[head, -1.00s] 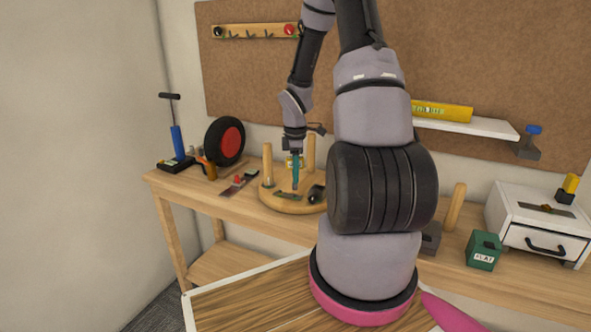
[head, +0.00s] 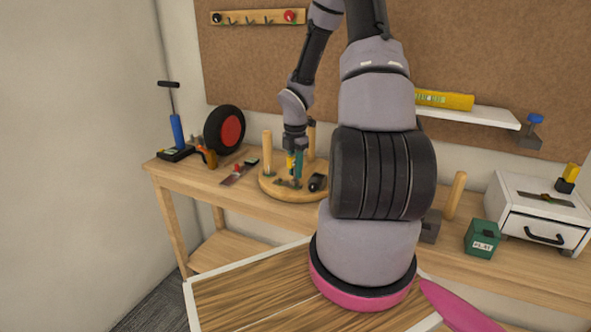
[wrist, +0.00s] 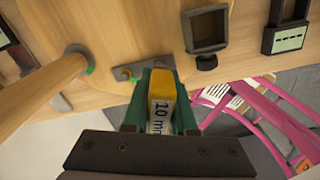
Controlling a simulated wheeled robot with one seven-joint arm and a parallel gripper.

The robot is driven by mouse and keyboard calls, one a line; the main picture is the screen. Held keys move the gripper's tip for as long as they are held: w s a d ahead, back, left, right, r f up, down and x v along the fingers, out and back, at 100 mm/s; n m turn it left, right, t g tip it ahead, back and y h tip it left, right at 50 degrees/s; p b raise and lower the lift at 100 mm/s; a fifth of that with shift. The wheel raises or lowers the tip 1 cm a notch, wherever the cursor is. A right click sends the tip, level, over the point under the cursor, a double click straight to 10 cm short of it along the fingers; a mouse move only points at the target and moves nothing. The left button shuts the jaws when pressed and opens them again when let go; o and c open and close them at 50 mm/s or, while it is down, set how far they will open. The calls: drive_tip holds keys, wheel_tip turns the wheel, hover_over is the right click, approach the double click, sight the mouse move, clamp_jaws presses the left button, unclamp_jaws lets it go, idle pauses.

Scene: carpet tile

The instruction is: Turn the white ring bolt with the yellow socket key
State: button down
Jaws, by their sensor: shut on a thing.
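My gripper (wrist: 160,92) is shut on the yellow socket key (wrist: 162,83), whose label reads "10 mm". In the head view the key (head: 291,163) shows between the teal fingers of my gripper (head: 295,166), over the round wooden board (head: 272,190). In the wrist view a small grey metal plate (wrist: 147,68) lies on the board just ahead of the key, with a small yellowish round part at its left end. The key's lower end is hidden by its own body and the fingers. I cannot make out a white ring bolt in either view.
Wooden pegs (head: 267,152) stand up from the board, one (wrist: 35,97) close on the left in the wrist view. A dark square frame (wrist: 190,33) lies to the right of the plate. A black and red wheel (head: 229,131) stands farther left on the bench.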

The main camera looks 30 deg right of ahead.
sight(294, 154)
drive_tip(key=n, duration=0.9)
drive_tip(key=shift+n, duration=0.3)
drive_tip(key=n, duration=0.4)
drive_tip(key=shift+w, duration=0.1)
drive_tip(key=shift+a+m, duration=0.1)
drive_tip(key=shift+m, duration=0.4)
drive_tip(key=shift+r, duration=2.25)
